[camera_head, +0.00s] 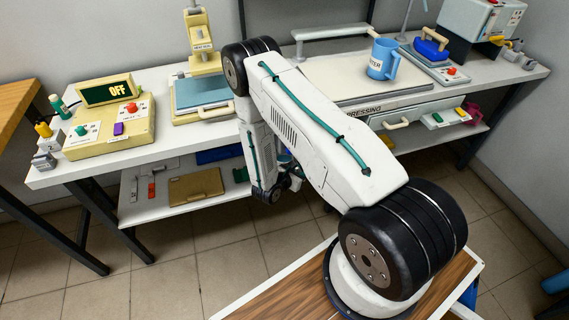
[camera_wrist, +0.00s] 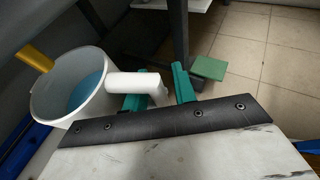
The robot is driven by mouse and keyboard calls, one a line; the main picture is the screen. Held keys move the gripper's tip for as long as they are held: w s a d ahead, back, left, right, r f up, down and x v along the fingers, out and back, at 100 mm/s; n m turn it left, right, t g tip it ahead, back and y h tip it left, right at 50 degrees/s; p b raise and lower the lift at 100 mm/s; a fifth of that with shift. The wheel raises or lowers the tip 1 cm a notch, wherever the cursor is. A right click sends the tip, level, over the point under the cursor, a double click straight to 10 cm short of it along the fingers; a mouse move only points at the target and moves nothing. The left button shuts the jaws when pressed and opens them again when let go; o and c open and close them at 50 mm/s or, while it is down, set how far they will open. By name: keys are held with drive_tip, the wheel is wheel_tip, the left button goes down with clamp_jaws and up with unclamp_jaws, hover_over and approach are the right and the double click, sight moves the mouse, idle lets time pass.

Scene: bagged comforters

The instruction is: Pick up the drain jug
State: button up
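A white jug (camera_wrist: 42,97) with blue inside and a thick white handle (camera_wrist: 132,84) is at the left of the wrist view. I take it to be the drain jug; I cannot make it out in the head view, where my arm covers the middle. My gripper (camera_wrist: 159,92) has two teal fingers with a gap between them, so it is open. The handle reaches across the left finger, its end near the gap. I cannot tell whether the fingers touch it. In the head view my arm reaches down at the bench's front, fingers not clear.
The lower shelf (camera_head: 145,207) holds a tan board (camera_head: 195,187). A yellow piece (camera_wrist: 34,57) is at the white jug's rim. A green block (camera_wrist: 209,68) lies beyond my fingers.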

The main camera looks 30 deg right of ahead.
clamp_jaws()
drive_tip(key=shift+r, duration=0.1)
